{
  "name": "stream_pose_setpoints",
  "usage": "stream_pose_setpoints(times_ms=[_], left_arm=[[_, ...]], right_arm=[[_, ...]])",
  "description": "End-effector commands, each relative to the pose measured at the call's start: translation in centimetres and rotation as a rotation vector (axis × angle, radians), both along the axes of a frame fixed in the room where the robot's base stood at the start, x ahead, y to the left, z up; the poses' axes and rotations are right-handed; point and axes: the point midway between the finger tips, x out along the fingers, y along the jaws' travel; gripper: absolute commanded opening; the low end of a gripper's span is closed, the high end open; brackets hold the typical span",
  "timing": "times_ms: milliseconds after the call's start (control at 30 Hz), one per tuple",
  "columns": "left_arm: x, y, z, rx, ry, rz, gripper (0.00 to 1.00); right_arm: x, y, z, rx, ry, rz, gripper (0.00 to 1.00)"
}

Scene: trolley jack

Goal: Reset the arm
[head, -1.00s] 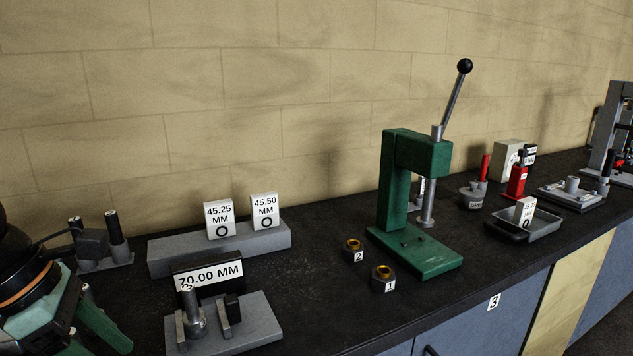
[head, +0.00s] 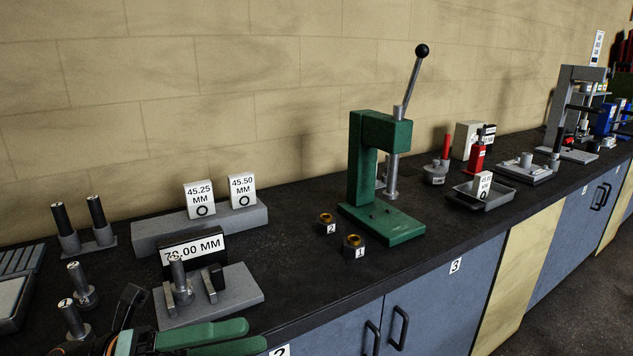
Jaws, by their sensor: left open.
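My left gripper (head: 252,337) shows at the bottom edge, left of the middle, with two green fingers pointing right. It is open, with a narrow gap and nothing seen between the fingers. It is in front of the bench's front edge, below the grey gauge stand (head: 240,291). The rest of this arm is mostly cut off by the frame. My right gripper is not in view. A green arbor press (head: 362,165) stands on the bench at the middle, its black-knobbed lever (head: 413,78) tilted up and to the right.
The dark bench top (head: 290,255) holds a block with 45.25 and 45.50 mm signs (head: 215,225), a 70.00 mm sign (head: 193,247), brass-centred nuts 1 (head: 353,247) and 2 (head: 326,224), and a grey tray (head: 481,196). Pegs stand at left. Floor at lower right is clear.

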Motion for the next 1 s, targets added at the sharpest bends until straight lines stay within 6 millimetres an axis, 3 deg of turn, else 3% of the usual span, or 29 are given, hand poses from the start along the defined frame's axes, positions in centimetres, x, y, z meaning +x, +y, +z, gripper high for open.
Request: stream_pose_setpoints(times_ms=[67, 167, 233, 333, 433, 500, 600, 700, 833, 1000], left_arm=[[2.6, 0.8, -1.6, -0.218, 0.246, 0.124, 0.65], [5.9, 3.0, -5.9, -0.448, 0.564, 0.304, 0.65], [7.4, 4.8, -10.7, -0.584, 0.801, 0.442, 0.65], [7.4, 6.8, -18.1, -0.722, 1.1, 0.619, 0.65], [5.5, 7.9, -25.4, -0.819, 1.37, 0.776, 0.65], [3.2, 8.3, -30.2, -0.867, 1.548, 0.878, 0.65], [-0.7, 8.2, -35.8, -0.915, 1.77, 1.002, 0.65], [-4.4, 7.7, -39.8, -0.94, 1.943, 1.095, 0.65], [-7.6, 7.1, -42.4, -0.952, 2.078, 1.166, 0.65], [-8.9, 6.9, -43.4, -0.955, 2.13, 1.193, 0.65]], right_arm=[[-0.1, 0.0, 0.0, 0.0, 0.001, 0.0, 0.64], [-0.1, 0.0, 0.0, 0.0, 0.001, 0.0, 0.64], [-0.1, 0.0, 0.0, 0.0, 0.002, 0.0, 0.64], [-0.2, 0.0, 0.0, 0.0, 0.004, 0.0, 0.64], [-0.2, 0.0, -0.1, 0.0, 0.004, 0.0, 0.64], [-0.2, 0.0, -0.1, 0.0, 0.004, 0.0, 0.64], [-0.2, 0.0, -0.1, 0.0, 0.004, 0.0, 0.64], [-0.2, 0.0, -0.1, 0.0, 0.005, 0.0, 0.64], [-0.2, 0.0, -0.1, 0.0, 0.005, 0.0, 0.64], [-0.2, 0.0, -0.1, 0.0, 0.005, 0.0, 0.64]])
